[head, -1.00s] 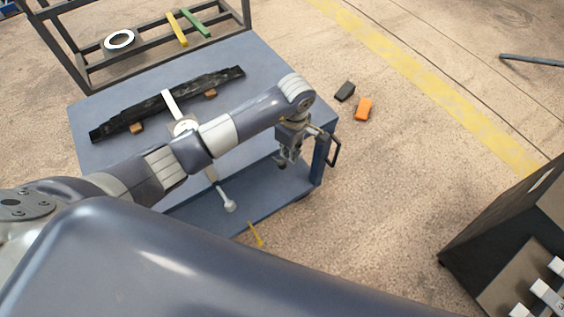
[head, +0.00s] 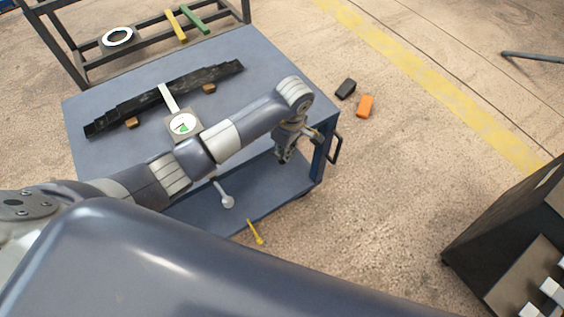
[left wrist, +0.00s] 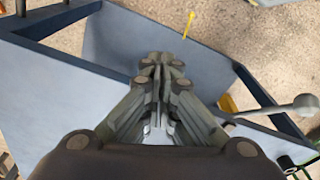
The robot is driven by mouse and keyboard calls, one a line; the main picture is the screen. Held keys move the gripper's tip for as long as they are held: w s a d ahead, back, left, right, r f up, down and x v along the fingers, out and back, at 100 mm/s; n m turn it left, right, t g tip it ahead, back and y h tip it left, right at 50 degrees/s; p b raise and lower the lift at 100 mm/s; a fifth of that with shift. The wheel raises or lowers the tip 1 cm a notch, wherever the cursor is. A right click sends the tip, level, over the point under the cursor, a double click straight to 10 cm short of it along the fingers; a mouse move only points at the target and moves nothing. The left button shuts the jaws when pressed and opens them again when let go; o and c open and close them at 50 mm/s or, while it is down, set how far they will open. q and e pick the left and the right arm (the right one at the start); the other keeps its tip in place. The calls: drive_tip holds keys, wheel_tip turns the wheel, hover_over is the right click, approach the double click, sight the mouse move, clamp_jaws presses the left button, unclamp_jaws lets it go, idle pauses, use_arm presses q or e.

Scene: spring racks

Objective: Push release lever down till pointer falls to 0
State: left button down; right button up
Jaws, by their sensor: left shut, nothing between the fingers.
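The release lever (head: 226,201) is a grey rod with a round knob, sticking out past the near side of the blue cart and partly hidden by my left arm. Its knob also shows at the right of the left wrist view (left wrist: 304,105). The round white dial (head: 183,125) has a green patch; its pointer reading is too small to tell. My left gripper (head: 282,160) is shut and empty, near the cart's right end, to the right of the lever and apart from it. Its fingers fill the middle of the left wrist view (left wrist: 160,62). My right gripper is not in view.
A stepped black leaf spring (head: 165,97) lies on the cart top (head: 255,57). A black handle (head: 336,148) sticks out at the cart's right. A thin yellow piece (head: 256,232) shows near the cart. Orange (head: 366,106) and black blocks (head: 346,88) lie on open floor.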

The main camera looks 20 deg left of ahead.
sight(284, 162)
use_arm(q)
drive_tip(key=shift+a+f+b, duration=0.1)
drive_tip(key=shift+f+b, duration=0.35)
drive_tip(key=shift+f, duration=0.5)
wheel_tip(284, 162, down, 5)
drive_tip(key=b, duration=0.3)
drive_tip(key=shift+w+a+r+b, duration=0.1)
drive_tip(key=shift+r+b, duration=0.1)
drive_tip(key=shift+b, duration=0.2)
drive_tip(key=shift+r, duration=0.1)
